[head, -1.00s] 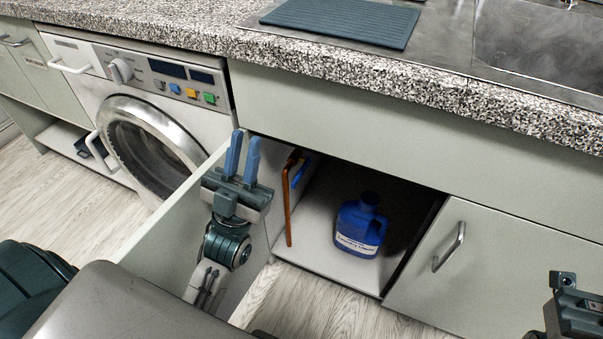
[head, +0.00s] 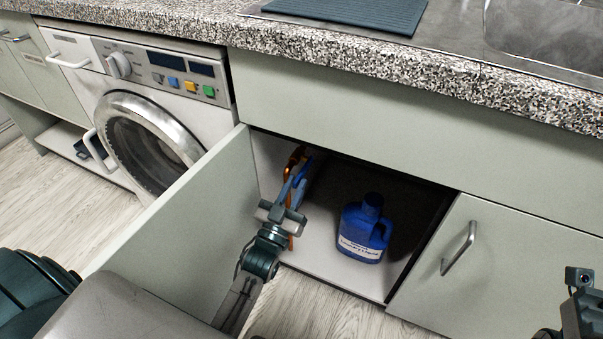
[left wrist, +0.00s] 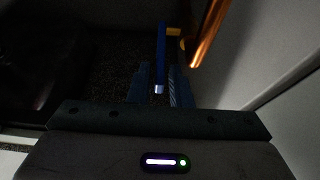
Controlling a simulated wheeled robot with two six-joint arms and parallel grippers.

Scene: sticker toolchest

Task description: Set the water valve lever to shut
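The blue water valve lever (head: 304,166) is inside the open cabinet, at the left wall beside an orange-brown copper pipe (head: 297,155). My left gripper (head: 293,186) reaches into the cabinet front and partly hides the lever and pipe. In the left wrist view the lever (left wrist: 161,50) points toward me, and its near end lies between the two fingers of my left gripper (left wrist: 160,88). The fingers are apart, with a gap on each side of the lever. Part of my right arm shows at the lower right edge of the head view; its fingers do not show.
A blue laundry liquid jug (head: 364,228) stands on the cabinet floor, right of my left gripper. The opened cabinet door (head: 190,215) is on the left of my left arm. A washing machine (head: 150,120) stands further left; a closed door (head: 500,270) is on the right.

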